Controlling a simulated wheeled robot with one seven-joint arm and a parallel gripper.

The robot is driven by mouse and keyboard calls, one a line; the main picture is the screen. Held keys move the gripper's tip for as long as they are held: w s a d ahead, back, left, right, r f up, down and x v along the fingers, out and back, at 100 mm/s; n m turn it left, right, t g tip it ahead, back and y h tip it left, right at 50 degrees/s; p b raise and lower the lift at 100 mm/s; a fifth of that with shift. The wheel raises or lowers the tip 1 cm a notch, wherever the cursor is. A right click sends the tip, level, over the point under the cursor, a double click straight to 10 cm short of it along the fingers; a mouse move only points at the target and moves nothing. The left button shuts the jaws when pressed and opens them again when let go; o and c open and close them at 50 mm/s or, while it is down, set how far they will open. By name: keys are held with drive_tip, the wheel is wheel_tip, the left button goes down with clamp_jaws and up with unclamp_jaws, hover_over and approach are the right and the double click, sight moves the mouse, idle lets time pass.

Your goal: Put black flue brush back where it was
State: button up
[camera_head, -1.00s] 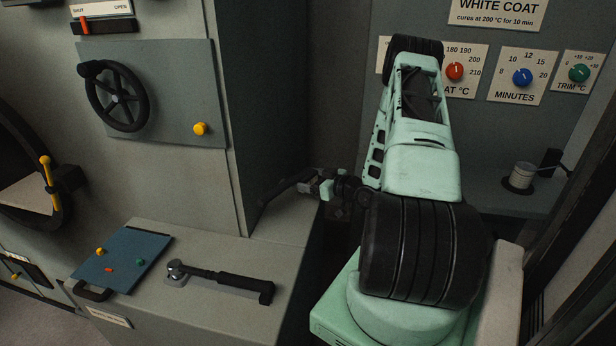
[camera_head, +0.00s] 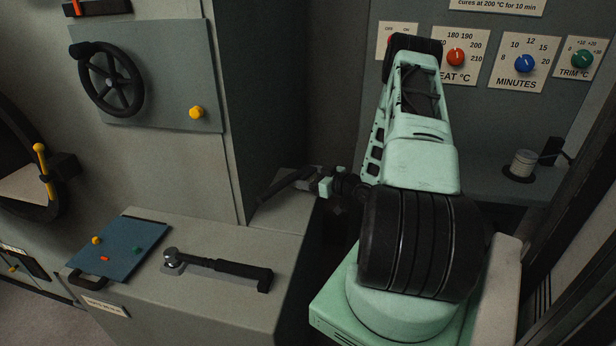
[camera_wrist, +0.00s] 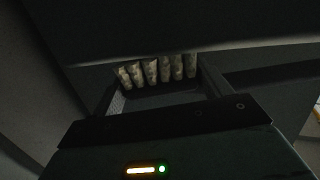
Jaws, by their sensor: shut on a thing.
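My gripper (camera_head: 318,185) is beside the front corner of the grey cabinet, over the back of the grey bench, partly hidden by my arm. It is shut on a dark, slim thing, which I take to be the black flue brush (camera_head: 284,186); it points left and slightly down. Its full shape is hard to make out. In the wrist view, my gripper's fingers (camera_wrist: 160,92) stand on both sides of a dark area. Several pale, rounded pieces show in a row beyond; I cannot tell what they are.
The cabinet has a black handwheel (camera_head: 112,80). A spool (camera_head: 523,164) stands on the right shelf, below the dials.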

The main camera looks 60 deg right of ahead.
drive_tip(key=shift+f+b, duration=0.35)
drive_tip(key=shift+f, duration=0.15)
drive_tip(key=o, duration=1.2)
drive_tip(key=shift+s, duration=0.15)
